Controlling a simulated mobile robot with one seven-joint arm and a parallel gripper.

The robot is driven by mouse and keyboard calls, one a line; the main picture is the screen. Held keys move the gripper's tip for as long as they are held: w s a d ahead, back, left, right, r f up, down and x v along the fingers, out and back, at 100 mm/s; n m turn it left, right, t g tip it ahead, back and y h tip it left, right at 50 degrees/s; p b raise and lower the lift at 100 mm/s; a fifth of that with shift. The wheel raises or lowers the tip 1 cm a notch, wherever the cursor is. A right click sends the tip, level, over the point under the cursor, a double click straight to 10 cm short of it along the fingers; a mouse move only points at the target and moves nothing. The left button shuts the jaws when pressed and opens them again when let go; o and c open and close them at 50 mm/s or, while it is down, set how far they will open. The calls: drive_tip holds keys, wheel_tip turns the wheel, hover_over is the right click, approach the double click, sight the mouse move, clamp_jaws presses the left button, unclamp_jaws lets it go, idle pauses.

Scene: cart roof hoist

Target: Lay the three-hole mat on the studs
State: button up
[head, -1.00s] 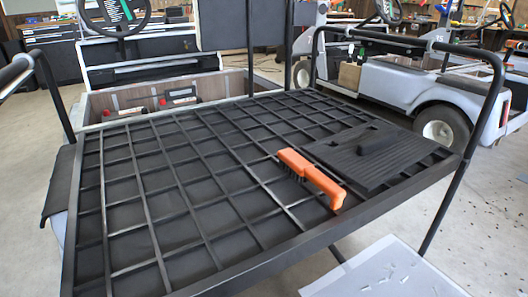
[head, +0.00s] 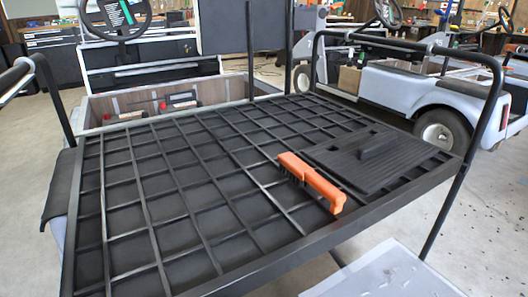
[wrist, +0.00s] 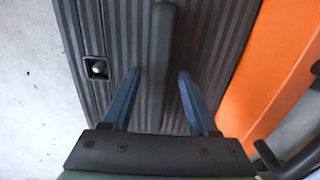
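In the wrist view a dark ribbed mat (wrist: 205,60) fills the middle, with a raised bar (wrist: 163,50) along it. A square hole (wrist: 96,68) at its left has a small pale round thing inside, perhaps a stud. My gripper (wrist: 160,78) is open, its two blue fingers on either side of the bar with gaps on both sides. In the head view a dark ribbed mat (head: 405,165) with a raised handle (head: 378,146) lies on the right of a black rack; no holes or studs show there. My gripper is not in the head view, so I cannot tell whether both mats are the same.
An orange-handled brush (head: 312,182) lies on the black grid rack (head: 150,262) beside the mat. Black tube rails (head: 488,110) stand at the rack's sides. A large orange surface (wrist: 268,75) borders the mat in the wrist view. White carts (head: 410,88) stand behind.

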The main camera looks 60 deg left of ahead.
drive_tip(key=shift+s+d, duration=0.1)
drive_tip(key=shift+d, duration=0.05)
wheel_tip(320, 180, up, 13)
drive_tip(key=p, duration=0.7)
drive_tip(key=shift+p, duration=0.3)
